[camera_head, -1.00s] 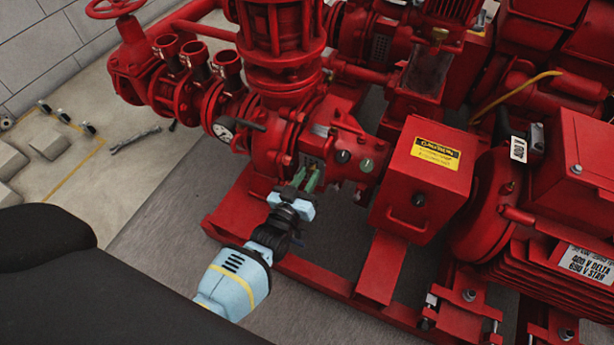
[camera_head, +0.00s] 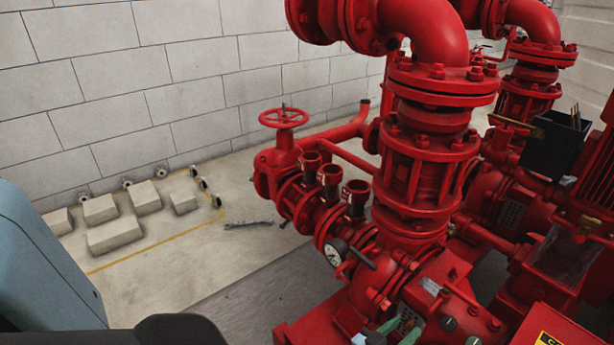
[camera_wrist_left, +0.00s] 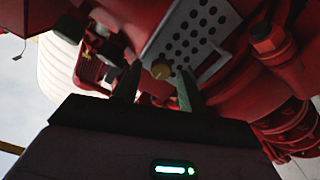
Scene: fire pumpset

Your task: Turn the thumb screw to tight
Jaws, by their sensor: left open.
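A small round brass-coloured knob, which looks like the thumb screw (camera_wrist_left: 161,69), stands at the lower corner of a light perforated plate (camera_wrist_left: 196,36) in the left wrist view. My left gripper (camera_wrist_left: 157,82) has its two fingers apart, one on each side of the knob in the picture. I cannot tell if they touch it. In the head view the green fingers of my left gripper (camera_head: 394,331) show at the bottom edge, by the red pump body. The knob is not clear there. My right gripper is not in view.
The red pump pipework (camera_head: 415,185) rises over the gripper, with a pressure gauge (camera_head: 336,252) and a red handwheel (camera_head: 283,117) to the left. A red box with a yellow label (camera_head: 550,339) is at lower right. Open floor (camera_head: 200,262) lies left, before the block wall.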

